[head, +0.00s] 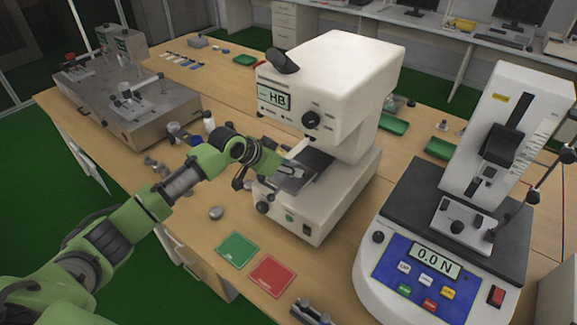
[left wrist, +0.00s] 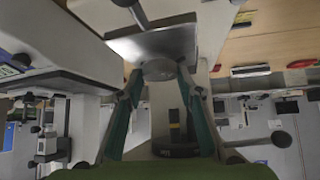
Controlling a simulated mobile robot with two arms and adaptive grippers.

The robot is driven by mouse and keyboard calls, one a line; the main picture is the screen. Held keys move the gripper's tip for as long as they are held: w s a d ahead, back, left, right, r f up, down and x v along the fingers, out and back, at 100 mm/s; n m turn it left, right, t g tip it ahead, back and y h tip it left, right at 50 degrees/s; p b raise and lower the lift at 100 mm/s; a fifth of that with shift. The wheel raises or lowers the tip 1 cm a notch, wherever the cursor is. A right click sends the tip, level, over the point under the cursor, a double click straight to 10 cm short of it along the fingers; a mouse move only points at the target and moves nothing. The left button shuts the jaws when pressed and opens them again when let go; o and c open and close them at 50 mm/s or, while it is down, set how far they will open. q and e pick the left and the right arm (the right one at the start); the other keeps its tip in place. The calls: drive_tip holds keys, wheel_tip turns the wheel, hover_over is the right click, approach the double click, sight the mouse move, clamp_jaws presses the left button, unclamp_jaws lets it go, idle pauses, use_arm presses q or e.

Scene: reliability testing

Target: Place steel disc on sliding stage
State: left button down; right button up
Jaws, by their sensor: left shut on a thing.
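The steel disc (left wrist: 158,70) is a small grey round piece between my left fingertips in the left wrist view. My left gripper (left wrist: 159,76) is shut on it, with one green finger on each side. The sliding stage (left wrist: 160,42) is a flat metal plate right by the disc; whether they touch I cannot tell. In the head view my left gripper (head: 287,168) is over the sliding stage (head: 298,184) at the front of the white hardness tester (head: 325,90). The held disc is hard to make out there. My right gripper is not in view.
A round grey piece (head: 215,213) lies on the table near a green mat (head: 237,250) and a red mat (head: 272,276). A force tester (head: 440,240) stands at the right. A grey machine (head: 130,105) stands at the far left. The tester's head overhangs the stage.

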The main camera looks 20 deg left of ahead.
use_arm(q)
drive_tip(key=shift+f, duration=0.65)
drive_tip(key=c, duration=1.5)
unclamp_jaws()
drive_tip(key=shift+a, duration=0.1)
drive_tip(key=shift+o, duration=0.3)
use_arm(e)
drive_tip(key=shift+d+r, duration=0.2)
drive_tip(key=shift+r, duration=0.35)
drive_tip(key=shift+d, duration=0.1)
use_arm(q)
drive_tip(key=b+v, duration=0.2)
drive_tip(key=v, duration=1)
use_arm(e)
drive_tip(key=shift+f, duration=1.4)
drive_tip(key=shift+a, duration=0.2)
